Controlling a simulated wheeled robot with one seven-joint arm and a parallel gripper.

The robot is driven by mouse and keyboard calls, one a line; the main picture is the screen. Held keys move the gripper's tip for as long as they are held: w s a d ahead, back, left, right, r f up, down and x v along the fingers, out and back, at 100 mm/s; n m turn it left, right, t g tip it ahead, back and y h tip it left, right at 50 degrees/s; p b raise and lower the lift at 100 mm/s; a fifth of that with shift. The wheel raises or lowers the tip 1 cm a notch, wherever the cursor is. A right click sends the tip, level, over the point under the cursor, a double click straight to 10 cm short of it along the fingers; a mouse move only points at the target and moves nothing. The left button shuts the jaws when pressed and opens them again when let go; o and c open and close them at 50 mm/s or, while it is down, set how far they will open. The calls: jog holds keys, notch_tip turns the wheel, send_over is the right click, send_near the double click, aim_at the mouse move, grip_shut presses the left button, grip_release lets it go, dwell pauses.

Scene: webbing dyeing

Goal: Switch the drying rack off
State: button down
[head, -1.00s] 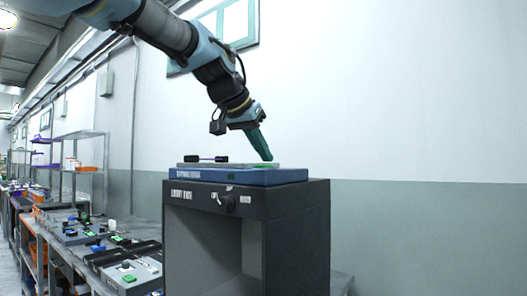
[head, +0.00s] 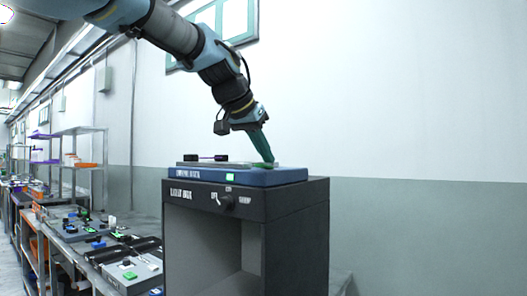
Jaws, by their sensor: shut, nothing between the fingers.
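The drying rack appears to be the flat blue unit (head: 270,179) on top of a dark cabinet; its small front label is hard to read. A small bright green indicator (head: 230,177) shows on its front face. A dark bar-shaped part (head: 205,158) lies on the left of its grey top. My gripper (head: 268,163), with green fingers, is shut and empty. It points down, its tips at the right part of the unit's top, and seems to touch it. The fingers cover whatever lies directly under them.
The dark cabinet (head: 292,240) has an open front and a front knob (head: 227,202) with white markings. A long bench (head: 75,250) with several devices runs along the left, with metal shelves (head: 82,132) behind. The right side before the wall is clear.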

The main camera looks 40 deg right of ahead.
jog(key=shift+d+r, duration=0.1)
jog(key=shift+d, duration=0.25)
jog(key=shift+w+r+p, duration=0.1)
jog(key=shift+r+p, duration=0.2)
jog(key=shift+p, duration=0.1)
jog(key=r+p, duration=0.4)
jog(key=shift+d+r, duration=0.1)
jog(key=shift+d, duration=0.25)
jog(key=b+v, duration=0.3)
jog(key=v, duration=0.6)
jog(key=shift+r, duration=0.35)
jog(key=shift+w+d, duration=0.1)
